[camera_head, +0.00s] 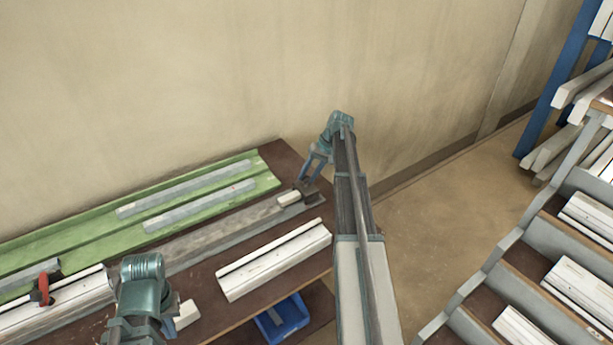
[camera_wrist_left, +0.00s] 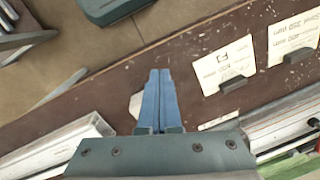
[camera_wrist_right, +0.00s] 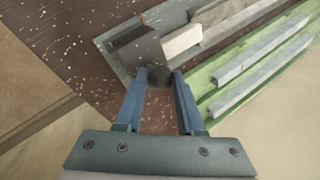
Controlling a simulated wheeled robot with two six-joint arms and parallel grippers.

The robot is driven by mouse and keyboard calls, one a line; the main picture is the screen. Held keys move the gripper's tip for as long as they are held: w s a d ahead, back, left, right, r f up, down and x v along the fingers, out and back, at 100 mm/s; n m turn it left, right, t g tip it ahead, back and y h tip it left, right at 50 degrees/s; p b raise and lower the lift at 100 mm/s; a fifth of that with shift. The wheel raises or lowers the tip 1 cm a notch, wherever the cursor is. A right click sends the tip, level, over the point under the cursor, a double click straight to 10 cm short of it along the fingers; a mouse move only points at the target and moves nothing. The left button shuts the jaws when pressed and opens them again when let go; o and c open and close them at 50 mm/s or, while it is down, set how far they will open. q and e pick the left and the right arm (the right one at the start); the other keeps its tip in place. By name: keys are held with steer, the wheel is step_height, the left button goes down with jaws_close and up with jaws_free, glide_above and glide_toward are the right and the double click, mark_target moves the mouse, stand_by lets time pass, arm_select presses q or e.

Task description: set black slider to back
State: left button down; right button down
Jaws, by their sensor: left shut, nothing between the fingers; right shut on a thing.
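A grey rail (camera_head: 225,230) runs along the bench, with a pale block (camera_head: 289,198) near its far right end. In the right wrist view the pale block (camera_wrist_right: 182,41) and a dark block (camera_wrist_right: 132,36) sit at the rail end. A round black piece (camera_wrist_right: 159,77), seemingly the black slider's knob, is between my right gripper's fingertips. My right gripper (camera_wrist_right: 159,83) is shut on it; the head view shows this gripper (camera_head: 306,184) at the rail's end. My left gripper (camera_wrist_left: 160,74) is shut and empty above the brown bench.
A green tray (camera_head: 90,228) holds grey profiles along the wall. A white profile (camera_head: 273,260) lies in front of the rail. A red clamp (camera_head: 43,289) is at far left. A blue bin (camera_head: 282,318) is below the bench edge. Shelves of white profiles stand right.

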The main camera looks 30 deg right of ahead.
steer(key=shift+d, duration=0.3)
steer(key=c, duration=0.8)
jaws_free()
steer(key=shift+c, duration=0.2)
arm_select(q)
steer(key=shift+d, duration=0.15)
arm_select(e)
steer(key=o, duration=0.3)
steer(key=shift+d, duration=0.1)
arm_select(q)
steer(key=shift+r, duration=0.1)
arm_select(e)
steer(key=shift+r, duration=0.1)
